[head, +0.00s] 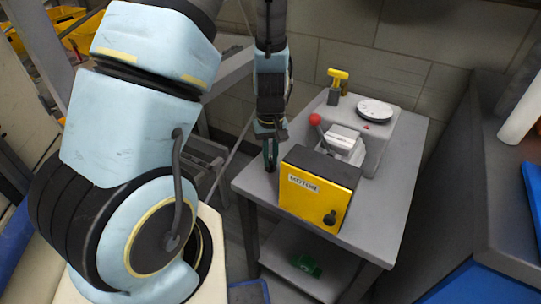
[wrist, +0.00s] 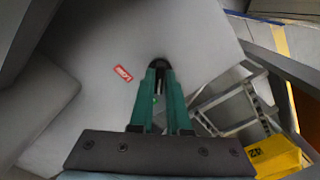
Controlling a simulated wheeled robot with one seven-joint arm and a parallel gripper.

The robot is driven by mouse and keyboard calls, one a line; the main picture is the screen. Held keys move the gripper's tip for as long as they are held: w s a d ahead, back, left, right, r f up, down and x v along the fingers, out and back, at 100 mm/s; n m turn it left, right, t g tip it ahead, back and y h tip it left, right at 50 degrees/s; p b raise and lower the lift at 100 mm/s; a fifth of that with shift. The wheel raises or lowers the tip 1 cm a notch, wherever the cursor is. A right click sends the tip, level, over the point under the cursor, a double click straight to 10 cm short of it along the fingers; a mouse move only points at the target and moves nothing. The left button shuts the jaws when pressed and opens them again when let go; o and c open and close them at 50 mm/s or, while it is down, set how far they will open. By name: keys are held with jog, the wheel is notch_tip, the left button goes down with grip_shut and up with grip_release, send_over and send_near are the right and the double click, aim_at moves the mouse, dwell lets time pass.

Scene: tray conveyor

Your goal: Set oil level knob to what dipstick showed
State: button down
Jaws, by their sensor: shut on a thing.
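My gripper (head: 270,160) hangs at the left edge of the grey table, beside the yellow box. In the wrist view my gripper's teal fingers (wrist: 158,90) are shut on a dark rounded knob (wrist: 160,63) at a grey surface. Much of the knob is hidden by the fingers. A small red label (wrist: 122,73) with white letters, perhaps LOW, sits left of the knob. A yellow T-shaped handle (head: 337,75), possibly the dipstick's, stands at the back of the table. No dipstick reading shows.
The yellow box (head: 305,200) marked MOTOR has a black knob (head: 329,217). Behind it are a red-ball lever (head: 314,119) and a grey housing with a white dial (head: 375,109). The table's right side (head: 395,190) is clear. Metal framing (wrist: 220,105) is right of my fingers.

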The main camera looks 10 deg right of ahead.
aim_at(271, 161)
dwell(0.4)
jog(key=c, duration=0.9)
grip_release()
jog(key=shift+r, duration=0.1)
notch_tip(271, 161, up, 11)
jog(key=shift+f+p, duration=0.15)
jog(key=shift+p, duration=0.35)
jog(key=shift+m+t, duration=0.8)
jog(key=s+a+r+p, duration=0.1)
jog(key=a+r, duration=0.3)
jog(key=a, duration=0.1)
jog(key=s+a+r+p, duration=0.1)
jog(key=a+r+p, duration=0.1)
jog(key=a+r, duration=0.2)
jog(key=s+a+r+p, duration=0.1)
jog(key=a+r, duration=0.3)
jog(key=a, duration=0.4)
jog(key=shift+s+a+r+p, duration=0.2)
jog(key=shift+s+a+p, duration=0.1)
jog(key=shift+p, duration=0.25)
